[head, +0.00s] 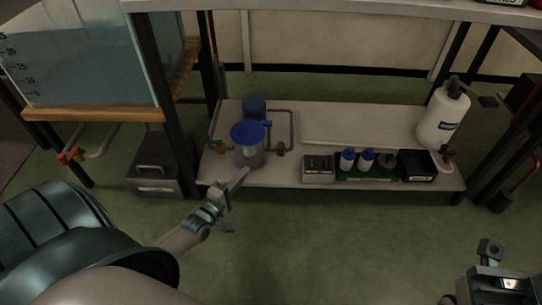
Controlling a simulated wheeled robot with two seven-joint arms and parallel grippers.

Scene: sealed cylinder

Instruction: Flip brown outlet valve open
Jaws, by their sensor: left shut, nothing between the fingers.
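A clear cylinder (250,156) with a blue lid (248,133) stands at the left of the low white shelf. A small brown valve (281,149) sits on the pipework just right of the cylinder. Another small brownish fitting with a green part (217,147) is on the cylinder's left. Which way the brown valve's handle is turned is too small to tell. My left gripper (242,174) is shut and empty, in front of the shelf's front edge, below and left of the brown valve. It looks apart from the cylinder. My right gripper (490,252) is partly in view at the bottom right, its fingers unclear.
The low shelf (310,122) also holds a grey box (318,168), blue-capped bottles (347,160), a black box (416,165) and a white jug (441,118). A dark case (159,171) stands on the floor at left. Table legs flank the shelf. The green floor in front is clear.

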